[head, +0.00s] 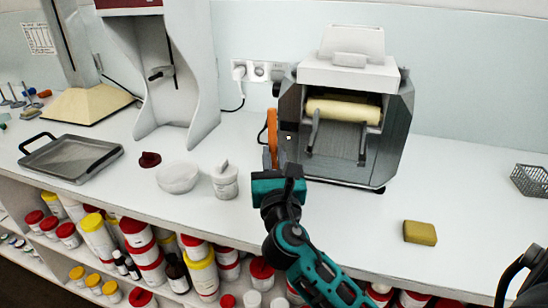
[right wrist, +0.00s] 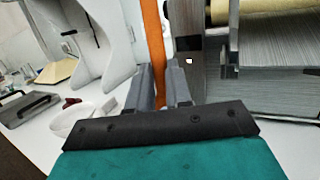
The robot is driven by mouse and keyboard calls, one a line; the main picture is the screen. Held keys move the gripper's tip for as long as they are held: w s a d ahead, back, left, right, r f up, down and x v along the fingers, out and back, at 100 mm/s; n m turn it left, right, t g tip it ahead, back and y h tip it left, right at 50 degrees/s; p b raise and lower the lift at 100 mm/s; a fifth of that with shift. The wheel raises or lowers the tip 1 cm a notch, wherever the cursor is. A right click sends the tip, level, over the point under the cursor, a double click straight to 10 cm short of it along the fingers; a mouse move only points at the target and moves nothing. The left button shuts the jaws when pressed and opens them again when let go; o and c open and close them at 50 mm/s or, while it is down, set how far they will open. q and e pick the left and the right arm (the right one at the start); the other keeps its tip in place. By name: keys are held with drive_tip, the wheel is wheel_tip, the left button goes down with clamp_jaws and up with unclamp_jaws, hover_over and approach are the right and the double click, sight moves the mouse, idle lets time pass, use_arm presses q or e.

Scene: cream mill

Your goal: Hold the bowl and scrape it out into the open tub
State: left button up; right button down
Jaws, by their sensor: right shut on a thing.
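My right gripper (head: 271,168) is in front of the mill's left side, shut on an upright orange strip (head: 272,132), likely a scraper. In the right wrist view the orange strip (right wrist: 153,45) rises between the two grey fingers (right wrist: 160,85). A shallow white bowl (head: 178,178) sits on the bench, left of the gripper. A small white tub (head: 225,186) stands between the bowl and the gripper, with a pale piece sticking up at its top. I cannot see into the tub. A dark red lid (head: 150,159) lies behind the bowl. My left gripper is not in view.
The grey roller mill (head: 345,120) stands just right of and behind the gripper. A dark tray (head: 70,157) lies at the left. A yellow sponge (head: 420,232) and a wire basket (head: 532,180) are at the right. Tubs fill the shelf below.

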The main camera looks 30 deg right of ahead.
sight(273, 129)
wheel_tip(273, 129, up, 2)
drive_tip(key=shift+r+p, duration=0.1)
drive_tip(key=shift+p, duration=0.5)
drive_tip(key=shift+r, duration=1.1)
drive_tip(key=s+a+f+n+t+y, duration=0.2)
drive_tip(key=s+a+f+n+y, duration=0.2)
drive_tip(key=s+a+y, duration=0.3)
drive_tip(key=a+n+y, duration=0.1)
drive_tip(key=a+y, duration=0.1)
drive_tip(key=a, duration=0.1)
drive_tip(key=shift+s, duration=0.35)
drive_tip(key=shift+s+d+f, duration=0.1)
drive_tip(key=shift+s, duration=0.05)
